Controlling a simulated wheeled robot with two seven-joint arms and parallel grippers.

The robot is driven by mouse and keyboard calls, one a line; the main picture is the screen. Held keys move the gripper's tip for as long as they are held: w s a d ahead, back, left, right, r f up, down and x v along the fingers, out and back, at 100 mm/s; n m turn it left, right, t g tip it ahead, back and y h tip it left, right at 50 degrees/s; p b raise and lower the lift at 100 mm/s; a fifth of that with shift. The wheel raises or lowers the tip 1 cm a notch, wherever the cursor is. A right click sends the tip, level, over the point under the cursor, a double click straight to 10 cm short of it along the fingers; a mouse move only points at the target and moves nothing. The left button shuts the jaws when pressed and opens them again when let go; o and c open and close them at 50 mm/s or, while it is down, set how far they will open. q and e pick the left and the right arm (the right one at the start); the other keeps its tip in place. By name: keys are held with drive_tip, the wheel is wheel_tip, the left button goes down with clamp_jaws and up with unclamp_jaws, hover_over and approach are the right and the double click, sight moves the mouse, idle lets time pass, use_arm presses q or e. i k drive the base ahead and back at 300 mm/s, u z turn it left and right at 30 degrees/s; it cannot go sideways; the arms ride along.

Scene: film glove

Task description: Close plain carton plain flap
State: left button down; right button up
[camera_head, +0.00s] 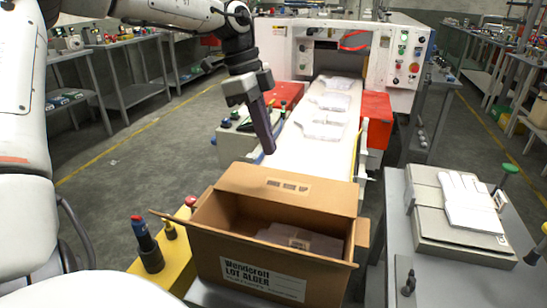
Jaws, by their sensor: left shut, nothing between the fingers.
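The brown carton (215,249) stands in the lower middle, open at the top, with a printed white label on its front. Its far flap (288,188) stands raised and leans back, with a printed mark on it. A narrow flap edge sticks out at the left, and another flap shows at the right side. Something flat and brownish lies inside the carton. My left gripper (268,147) is shut and empty, pointing down just above and behind the far flap, near its top edge; I cannot tell whether it touches. My right gripper is not in view.
Behind the carton a white conveyor (314,151) carries pale glove-shaped pieces from a white machine (402,58) with red parts. A grey table (398,235) at the right holds a grey block with a white glove shape. A yellow stand (177,262) with knobs is at the left.

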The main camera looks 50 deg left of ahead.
sight(283, 250)
drive_tip(key=k, duration=1)
